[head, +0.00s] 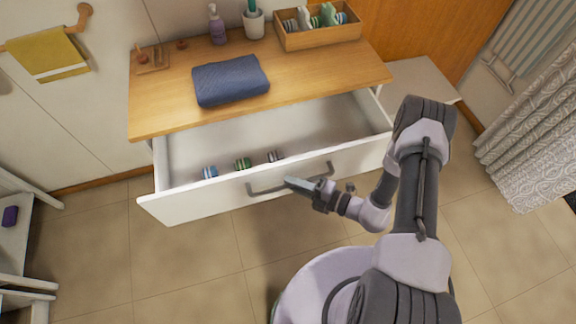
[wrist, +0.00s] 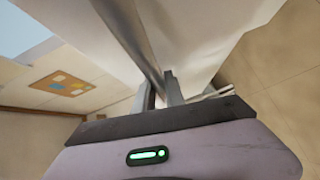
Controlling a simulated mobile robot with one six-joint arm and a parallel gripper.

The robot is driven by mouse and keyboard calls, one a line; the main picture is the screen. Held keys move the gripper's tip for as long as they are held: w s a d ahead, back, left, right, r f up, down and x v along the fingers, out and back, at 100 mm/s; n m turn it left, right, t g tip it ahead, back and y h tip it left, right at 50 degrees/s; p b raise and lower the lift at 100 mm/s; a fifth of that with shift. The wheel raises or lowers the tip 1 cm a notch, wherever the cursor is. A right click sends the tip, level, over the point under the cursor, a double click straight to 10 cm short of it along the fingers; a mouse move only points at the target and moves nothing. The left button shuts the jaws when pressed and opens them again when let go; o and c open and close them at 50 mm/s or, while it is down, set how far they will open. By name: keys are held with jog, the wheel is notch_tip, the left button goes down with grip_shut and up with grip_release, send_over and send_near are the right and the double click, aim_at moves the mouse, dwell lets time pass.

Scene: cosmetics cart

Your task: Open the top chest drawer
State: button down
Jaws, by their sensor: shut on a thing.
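The top chest drawer (head: 190,205) is white and stands pulled well out from under the wooden top. Its grey bar handle (head: 265,188) runs across the front. My gripper (head: 292,183) is at the middle of the handle. In the wrist view my gripper (wrist: 160,95) has its two fingers on either side of the grey handle bar (wrist: 125,30), shut on it. Inside the drawer, several small round items, such as a green one (head: 243,164) and a blue one (head: 210,172), lie near the front panel. The rest of the drawer floor looks empty.
On the wooden chest top (head: 165,105) are a folded blue towel (head: 230,80), a purple pump bottle (head: 217,26), a cup (head: 254,24) and a wooden box (head: 318,37). A white shelf (head: 15,235) stands at the left. The tiled floor before the drawer is clear.

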jog(key=s+d, duration=0.2)
jog(key=s, duration=0.5)
jog(key=shift+p, duration=0.35)
jog(key=c, duration=1.4)
grip_release()
jog(key=shift+s+d, duration=0.1)
jog(key=shift+d, duration=0.05)
jog(key=p+v, duration=0.2)
jog(key=v, duration=1.5)
jog(key=shift+s, duration=0.2)
